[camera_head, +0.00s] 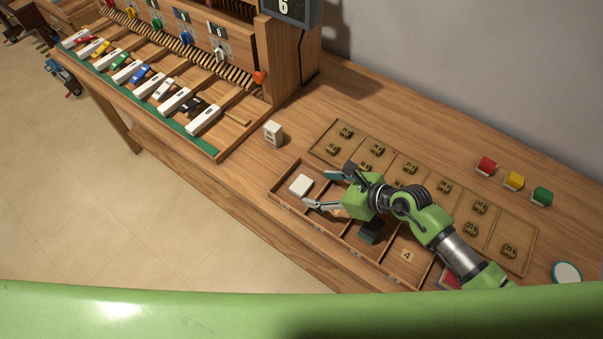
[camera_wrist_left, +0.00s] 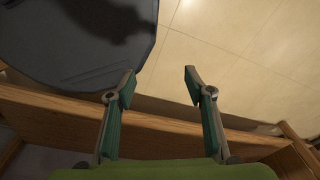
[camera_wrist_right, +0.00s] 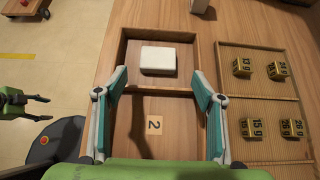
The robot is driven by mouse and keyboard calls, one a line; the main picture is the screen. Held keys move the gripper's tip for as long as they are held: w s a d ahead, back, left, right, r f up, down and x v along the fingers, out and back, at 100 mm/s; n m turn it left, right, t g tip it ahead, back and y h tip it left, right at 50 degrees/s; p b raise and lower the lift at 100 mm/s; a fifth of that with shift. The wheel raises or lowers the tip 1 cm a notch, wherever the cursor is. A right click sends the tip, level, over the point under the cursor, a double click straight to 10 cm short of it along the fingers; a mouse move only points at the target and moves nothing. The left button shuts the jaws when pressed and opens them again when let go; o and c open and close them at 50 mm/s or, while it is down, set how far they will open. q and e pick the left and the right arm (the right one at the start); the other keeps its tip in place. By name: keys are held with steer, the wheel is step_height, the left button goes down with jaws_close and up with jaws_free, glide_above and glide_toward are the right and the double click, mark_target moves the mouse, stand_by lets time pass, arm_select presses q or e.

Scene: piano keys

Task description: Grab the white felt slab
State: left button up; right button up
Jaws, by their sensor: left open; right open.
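The white felt slab (camera_head: 300,185) lies flat in the end compartment of a shallow wooden tray (camera_head: 277,197). In the right wrist view the slab (camera_wrist_right: 158,60) is near the compartment's middle, beyond my fingertips. My right gripper (camera_wrist_right: 158,85) is open and empty above the tray, with one finger on each side of the compartment marked 2. In the head view my right gripper (camera_head: 322,189) is just right of the slab and apart from it. My left gripper (camera_wrist_left: 160,80) is open and empty in its wrist view, near a wooden edge with floor beyond; it is not in the head view.
A second tray (camera_head: 316,149) with several brass weights lies behind. A small white block (camera_head: 273,132) stands left of the trays. The piano-key frame (camera_head: 215,150) is at left.

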mark_target(303, 185)
steer(key=shift+w+a+f+p, duration=0.25)
steer(key=shift+a+p, duration=0.05)
steer(key=shift+a, duration=0.35)
steer(key=shift+w+a+f+p, duration=0.2)
steer(key=shift+a+f+p, duration=0.05)
steer(key=shift+a, duration=0.35)
steer(key=x, duration=0.2)
steer(key=shift+w+f, duration=0.2)
steer(key=shift+w, duration=0.1)
steer(key=shift+w+a+f, duration=0.2)
steer(key=shift+a+f, duration=0.15)
steer(key=shift+f, duration=0.05)
steer(key=c, duration=0.8)
arm_select(q)
steer(key=shift+s+a+r, duration=0.1)
steer(key=shift+s+r, duration=0.15)
steer(key=shift+s, duration=0.35)
steer(key=shift+s+d+r, duration=0.1)
steer(key=shift+s+r, duration=0.1)
steer(key=shift+s, duration=0.4)
steer(key=shift+s+a+r, duration=0.1)
steer(key=shift+s+r, duration=0.15)
steer(key=shift+s, duration=0.35)
arm_select(e)
steer(key=shift+c, duration=0.8)
